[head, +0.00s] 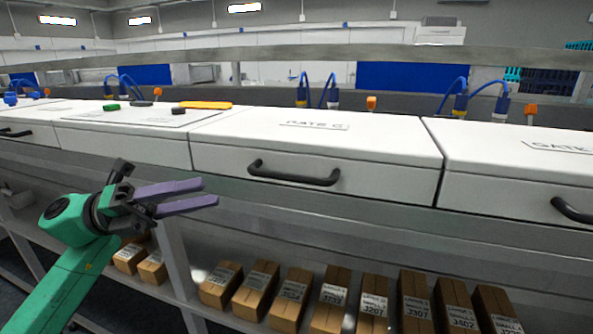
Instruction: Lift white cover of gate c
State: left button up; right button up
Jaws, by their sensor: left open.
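The white cover of gate C (320,136) lies closed in the middle of the head view, with a label on its top that reads like "GATE C". A black bar handle (294,175) is fixed to its front face. My left gripper (212,193) is open and empty, its two purple fingers pointing right. It shows to the left of the handle and a little lower in the picture, apart from it. My right gripper is not in view.
Another white cover (520,155) with a handle stands to the right. A cover at left (110,127) carries small green and dark items and an orange-yellow item (206,105). Several labelled cardboard boxes (334,300) fill the shelf below. A metal rail (300,217) runs below the covers.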

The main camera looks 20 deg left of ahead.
pick_arm(q)
jog(key=p, duration=0.4)
send_near(288, 176)
jog(key=d+r, duration=0.1)
jog(key=d, duration=0.1)
jog(key=p+x, duration=0.1)
jog(key=x, duration=0.2)
jog(key=w+p+x, duration=0.1)
jog(key=p+x, duration=0.1)
jog(key=x, duration=0.2)
jog(key=shift+w+f, duration=0.15)
jog(key=shift+f, duration=0.05)
jog(key=shift+d, duration=0.3)
jog(key=shift+f, duration=0.15)
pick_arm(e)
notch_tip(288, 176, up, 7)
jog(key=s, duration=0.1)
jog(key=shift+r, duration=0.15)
pick_arm(q)
jog(key=shift+c, duration=1)
grip_shut()
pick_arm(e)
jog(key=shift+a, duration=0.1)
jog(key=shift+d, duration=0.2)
